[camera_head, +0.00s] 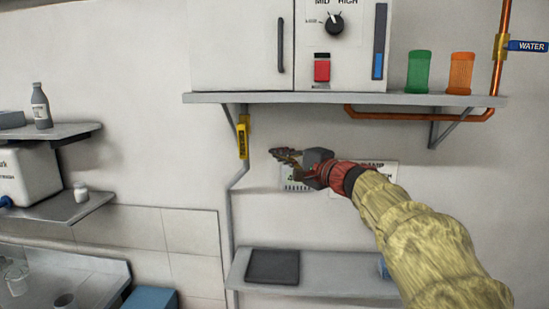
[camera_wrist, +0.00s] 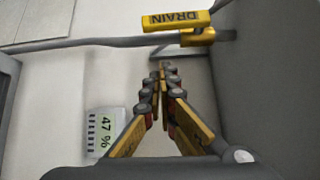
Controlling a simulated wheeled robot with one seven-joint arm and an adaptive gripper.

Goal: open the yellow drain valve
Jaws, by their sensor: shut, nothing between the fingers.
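The yellow drain valve (camera_head: 242,137) is on a thin grey pipe below the left end of the upper shelf, and its lever hangs upright along the pipe. In the wrist view its lever, marked DRAIN (camera_wrist: 175,20), lies roughly parallel to the pipe, joined to a yellow body. My gripper (camera_head: 275,153) is to the right of the valve and slightly lower in the head view, apart from it in the picture. In the wrist view my gripper's fingertips (camera_wrist: 162,68) are together and empty, with clear space between them and the lever.
The grey upper shelf (camera_head: 330,98) carries a white unit and green and orange cups. A small display (camera_wrist: 106,133) reads 47 %. A lower shelf (camera_head: 330,285) holds a dark flat slab.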

